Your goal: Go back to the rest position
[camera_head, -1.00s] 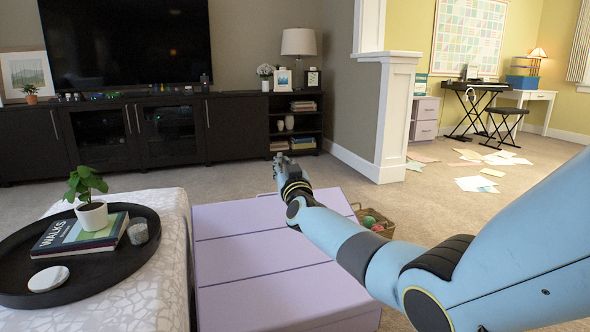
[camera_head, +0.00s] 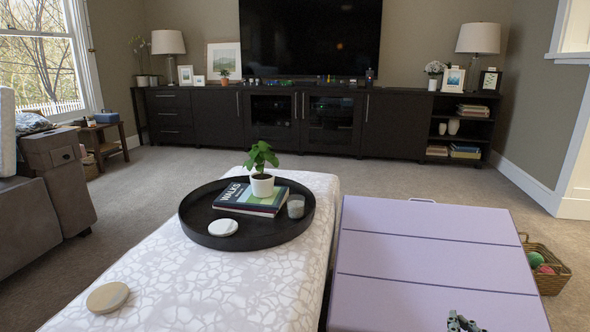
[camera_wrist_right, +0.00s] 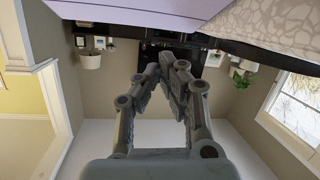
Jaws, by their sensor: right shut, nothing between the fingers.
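My right gripper (camera_head: 463,322) shows only as a small dark tip at the bottom edge of the head view, in front of the lilac chest (camera_head: 430,240). In the right wrist view the right gripper (camera_wrist_right: 168,72) has its grey fingers drawn together, with nothing held between them. The wrist view is upside down, with the lilac chest (camera_wrist_right: 150,8) along its top edge. My left gripper is not in view.
A patterned white ottoman (camera_head: 160,285) stands left of the chest. It bears a black tray (camera_head: 190,222) with books (camera_head: 250,197) and a potted plant (camera_head: 262,185). A basket (camera_head: 548,280) stands right of the chest. Carpet (camera_head: 400,178) is clear before the dark cabinet (camera_head: 215,125).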

